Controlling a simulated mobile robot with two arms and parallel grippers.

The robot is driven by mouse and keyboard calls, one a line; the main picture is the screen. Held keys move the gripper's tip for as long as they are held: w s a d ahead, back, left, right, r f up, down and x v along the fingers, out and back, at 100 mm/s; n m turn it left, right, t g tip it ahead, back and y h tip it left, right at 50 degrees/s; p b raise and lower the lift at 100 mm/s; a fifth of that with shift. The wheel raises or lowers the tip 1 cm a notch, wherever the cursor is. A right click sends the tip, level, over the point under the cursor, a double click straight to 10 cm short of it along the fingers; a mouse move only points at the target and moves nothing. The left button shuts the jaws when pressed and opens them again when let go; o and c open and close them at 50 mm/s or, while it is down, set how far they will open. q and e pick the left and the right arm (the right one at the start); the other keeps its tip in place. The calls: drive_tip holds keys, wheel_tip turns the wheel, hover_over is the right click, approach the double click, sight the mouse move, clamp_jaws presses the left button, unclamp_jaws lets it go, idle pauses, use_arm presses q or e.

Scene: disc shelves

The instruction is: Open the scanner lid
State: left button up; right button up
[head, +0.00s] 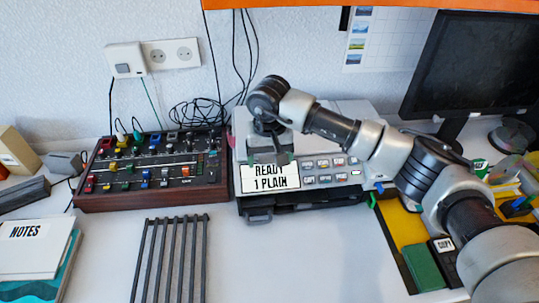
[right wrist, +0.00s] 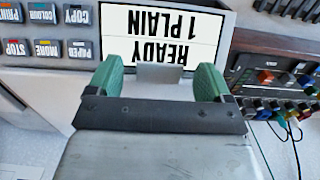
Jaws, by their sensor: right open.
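The scanner (head: 357,181) is a light grey and white machine at the middle of the table, with a display reading "READY 1 PLAIN" (head: 270,177) and rows of labelled buttons. Its pale top (head: 350,110) is partly hidden behind my right arm and looks down. My right gripper (head: 269,155) is over the scanner's front left part, just above the display. In the right wrist view its green-padded fingers (right wrist: 156,78) are open, with a small grey tab (right wrist: 160,74) between them. I cannot tell whether they touch it. My left gripper is not in view.
A mixer panel (head: 152,168) with coloured knobs stands close left of the scanner. A black slatted rack (head: 170,260) and notes (head: 35,250) lie in front. A monitor (head: 475,65) and a yellow tray (head: 403,228) are on the right. The front middle table is clear.

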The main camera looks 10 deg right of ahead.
drive_tip(key=shift+f, duration=0.15)
drive_tip(key=shift+c, duration=0.3)
drive_tip(key=c, duration=1.2)
drive_tip(key=shift+w+r, duration=0.2)
drive_tip(key=shift+r, duration=0.4)
drive_tip(key=shift+c, duration=0.2)
drive_tip(key=r, duration=0.3)
drive_tip(key=w+r, duration=0.1)
drive_tip(key=r, duration=0.1)
drive_tip(key=shift+w+r, duration=0.15)
drive_tip(key=shift+r, duration=0.25)
drive_tip(key=w+r+g+p, duration=0.4)
drive_tip(key=r, duration=0.2)
drive_tip(key=shift+r, duration=0.35)
drive_tip(key=shift+w, duration=0.15)
